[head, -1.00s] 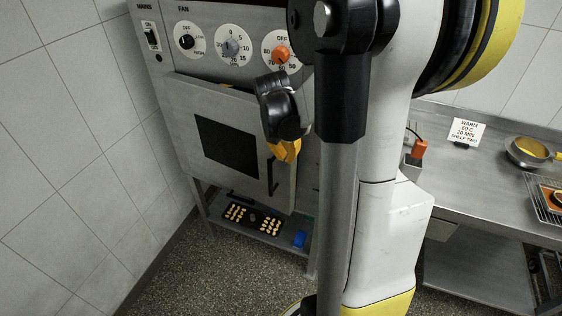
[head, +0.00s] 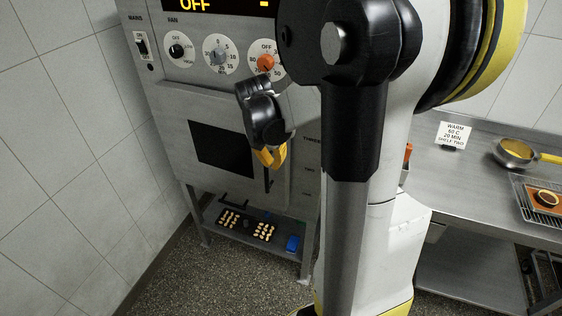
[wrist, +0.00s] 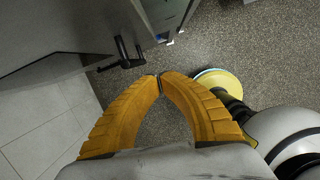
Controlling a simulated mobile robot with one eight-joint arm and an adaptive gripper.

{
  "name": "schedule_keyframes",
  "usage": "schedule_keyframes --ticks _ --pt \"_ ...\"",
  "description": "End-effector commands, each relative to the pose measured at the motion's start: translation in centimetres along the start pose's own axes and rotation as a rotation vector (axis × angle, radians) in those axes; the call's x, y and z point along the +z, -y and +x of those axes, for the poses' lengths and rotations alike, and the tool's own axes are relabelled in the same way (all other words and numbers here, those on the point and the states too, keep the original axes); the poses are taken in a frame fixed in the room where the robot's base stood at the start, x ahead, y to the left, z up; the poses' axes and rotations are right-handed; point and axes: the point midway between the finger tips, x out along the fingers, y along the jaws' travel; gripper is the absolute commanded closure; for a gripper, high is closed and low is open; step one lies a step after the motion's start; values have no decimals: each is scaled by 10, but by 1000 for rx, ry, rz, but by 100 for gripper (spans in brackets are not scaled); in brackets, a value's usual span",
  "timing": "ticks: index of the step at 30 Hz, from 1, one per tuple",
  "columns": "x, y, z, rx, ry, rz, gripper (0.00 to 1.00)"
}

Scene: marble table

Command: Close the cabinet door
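The grey cabinet door (head: 222,149) with a dark window sits in the oven-like cabinet front, below its knobs. It looks flush with the front, with no clear gap in the head view, though my gripper and arm hide part of its right side. Its dark vertical handle (head: 267,180) shows just below my fingers, and a black handle (wrist: 124,60) shows in the wrist view. Contact with the door cannot be told.
The cabinet's control panel (head: 197,52) has a switch, knobs and a display reading OFF. A lower shelf (head: 215,226) holds a dark tray of small pieces and a blue item. A steel counter (head: 470,195) with a pan stands right. Tiled wall is left.

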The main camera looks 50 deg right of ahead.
Motion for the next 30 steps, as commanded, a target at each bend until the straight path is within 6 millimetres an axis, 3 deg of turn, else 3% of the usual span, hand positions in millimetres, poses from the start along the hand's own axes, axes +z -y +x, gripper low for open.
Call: schedule_keyframes --ticks 1,6,14,17,20,30 --pt "1 1 -18 0 0 -1 100" --pt "1 2 -55 0 -1 -1 100" --pt "1 2 -78 1 0 19 100" --pt "-1 2 -70 3 5 132 100" --pt "-5 3 -51 10 15 376 100" --pt "-22 9 26 73 35 1564 100"
